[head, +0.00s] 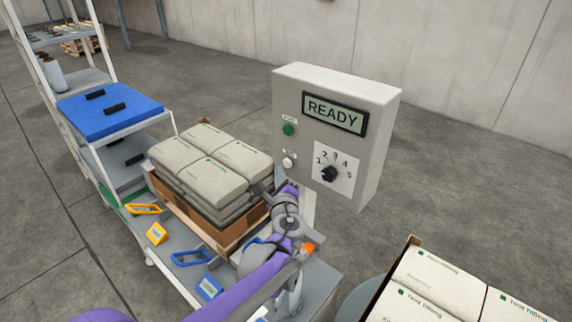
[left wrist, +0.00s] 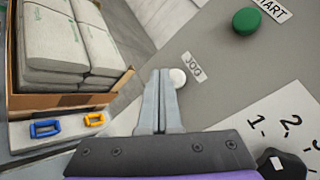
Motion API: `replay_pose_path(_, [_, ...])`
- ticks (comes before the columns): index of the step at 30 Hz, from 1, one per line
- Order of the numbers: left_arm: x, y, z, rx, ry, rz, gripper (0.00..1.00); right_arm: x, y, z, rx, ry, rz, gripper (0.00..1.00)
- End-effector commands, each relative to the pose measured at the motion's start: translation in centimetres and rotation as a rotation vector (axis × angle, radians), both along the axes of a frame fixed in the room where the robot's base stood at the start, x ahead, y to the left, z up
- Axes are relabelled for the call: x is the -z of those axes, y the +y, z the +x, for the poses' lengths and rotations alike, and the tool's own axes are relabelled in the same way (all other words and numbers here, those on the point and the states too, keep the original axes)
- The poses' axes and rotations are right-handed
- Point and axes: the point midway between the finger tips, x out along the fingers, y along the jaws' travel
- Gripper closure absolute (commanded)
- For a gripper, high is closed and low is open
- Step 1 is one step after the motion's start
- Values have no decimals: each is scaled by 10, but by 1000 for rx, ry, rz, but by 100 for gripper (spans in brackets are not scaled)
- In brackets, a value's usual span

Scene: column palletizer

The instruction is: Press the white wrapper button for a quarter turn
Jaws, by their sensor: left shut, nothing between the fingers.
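The white button (head: 290,160) sits on the grey control box (head: 384,125), below a green button (head: 289,129). In the left wrist view the white button (left wrist: 178,77) lies beside a label reading JOG. My left gripper (left wrist: 161,72) is shut and empty, its fingertips just left of the button in that view and partly overlapping its edge. I cannot tell whether they touch it. In the head view my purple left arm reaches up to below the box. My right gripper is not in view.
The box's display (head: 335,113) reads READY, and a black dial (head: 330,174) with numbers sits below it. A stack of bags (head: 212,160) stands left of the box. A carton of bags (head: 440,285) is at lower right. A blue-topped rack (head: 110,112) stands left.

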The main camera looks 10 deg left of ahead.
Motion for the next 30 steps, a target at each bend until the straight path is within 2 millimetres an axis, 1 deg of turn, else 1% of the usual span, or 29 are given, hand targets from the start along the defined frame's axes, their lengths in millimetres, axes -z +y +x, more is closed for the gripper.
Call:
replay_pose_path(11, [0,-1,1,0,0,0,100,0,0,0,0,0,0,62])
replay_pose_path(18, [0,-5,7,0,0,0,100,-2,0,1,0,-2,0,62])
replay_pose_path(30, [0,-5,8,0,0,0,100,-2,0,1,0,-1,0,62])
